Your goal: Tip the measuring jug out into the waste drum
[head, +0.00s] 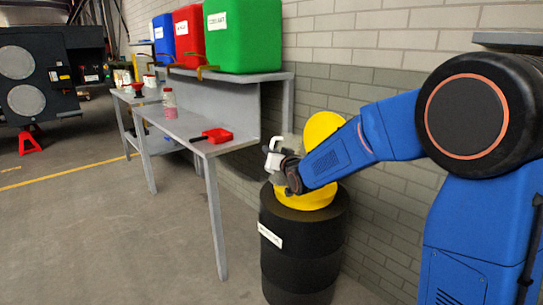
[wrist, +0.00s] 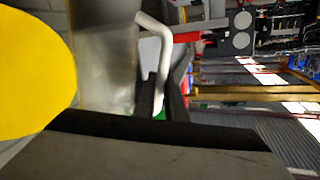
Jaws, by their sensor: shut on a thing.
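The black waste drum (head: 300,240) stands below the end of my arm in the head view. A yellow funnel top (head: 310,196) sits on it, with a round yellow lid (head: 322,130) raised against the wall behind. My gripper (head: 282,168) is over the drum's left side, beside the funnel. It is shut on the pale measuring jug (head: 291,143), which is partly hidden by the gripper. In the wrist view the dark fingers (wrist: 162,100) close on the jug's white handle (wrist: 153,35). The jug's contents and exact tilt are not clear. A yellow disc fills the left edge there.
A grey bench (head: 190,122) to the left holds a red dustpan (head: 217,135) and a pink-filled bottle (head: 169,103). Blue, red and green bins (head: 243,35) stand on its shelf. A brick wall is close behind the drum. The floor in front is clear.

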